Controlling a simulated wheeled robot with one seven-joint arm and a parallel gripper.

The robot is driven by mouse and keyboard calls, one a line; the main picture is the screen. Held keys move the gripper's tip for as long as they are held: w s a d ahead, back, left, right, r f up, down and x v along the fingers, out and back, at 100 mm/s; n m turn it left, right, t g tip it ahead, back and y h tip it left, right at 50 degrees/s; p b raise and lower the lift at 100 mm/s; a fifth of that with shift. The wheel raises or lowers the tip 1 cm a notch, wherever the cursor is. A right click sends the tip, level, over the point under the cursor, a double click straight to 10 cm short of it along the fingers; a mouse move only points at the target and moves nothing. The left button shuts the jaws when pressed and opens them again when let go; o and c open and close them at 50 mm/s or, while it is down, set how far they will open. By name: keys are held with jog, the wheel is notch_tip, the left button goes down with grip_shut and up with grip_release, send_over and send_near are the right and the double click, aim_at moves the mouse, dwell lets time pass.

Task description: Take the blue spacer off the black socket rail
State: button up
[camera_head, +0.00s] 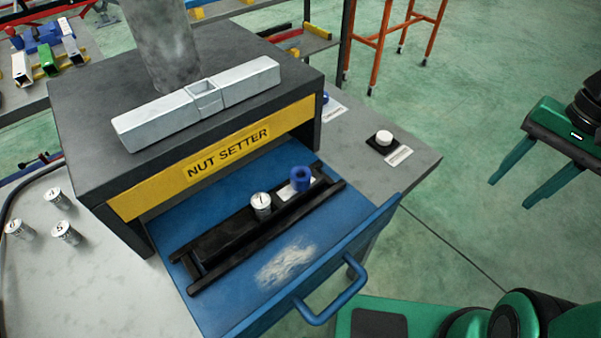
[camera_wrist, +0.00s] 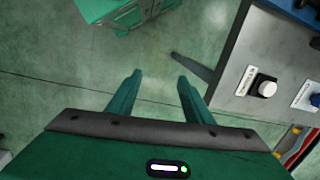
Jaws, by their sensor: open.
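The blue spacer (camera_head: 301,178) stands upright at the right end of the black socket rail (camera_head: 222,238) in the head view. The rail lies in the pulled-out blue drawer (camera_head: 236,303) under the nut setter (camera_head: 228,151). A silver socket (camera_head: 261,205) marked 1 stands on the rail to the left of the spacer. My gripper (camera_head: 535,198) is at the right of the head view, well apart from the drawer, over the floor. In the wrist view my gripper (camera_wrist: 160,82) shows two spread green fingers with nothing between them. The spacer is not clearly in the wrist view.
Several silver sockets (camera_head: 58,198) stand on the grey bench at left. A white knob on a black base (camera_head: 384,138) sits on the bench at right. The drawer's blue handle (camera_head: 332,297) juts toward the front. Open green floor (camera_head: 440,240) lies between drawer and gripper.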

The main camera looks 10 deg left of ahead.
jog(key=w+a+g+y, duration=0.1)
jog(key=w+a, duration=0.1)
jog(key=a, duration=0.3)
jog(key=w+a+y, duration=0.1)
jog(key=w+a, duration=0.1)
jog(key=a, duration=0.4)
jog(key=w+a+f+g+y, duration=0.1)
jog(key=w+a, duration=0.2)
jog(key=a, duration=0.2)
jog(key=shift+a+f+m+g, duration=0.1)
jog(key=shift+a+m+g, duration=0.2)
jog(key=shift+a, duration=0.1)
jog(key=a+r+g+y, duration=0.2)
jog(key=a+g, duration=0.1)
jog(key=a, duration=0.8)
jog(key=g+y, duration=0.2)
jog(key=g, duration=0.1)
send_near(296, 178)
jog(key=shift+m, duration=0.4)
jog(key=shift+w+f+x, duration=0.1)
jog(key=shift+x, duration=1.4)
jog(key=shift+w+f+x, duration=0.1)
jog(key=shift+f+x, duration=0.05)
jog(key=shift+x, duration=1.3)
jog(key=shift+w+f+x, duration=0.1)
jog(key=shift+x, duration=1.4)
grip_shut()
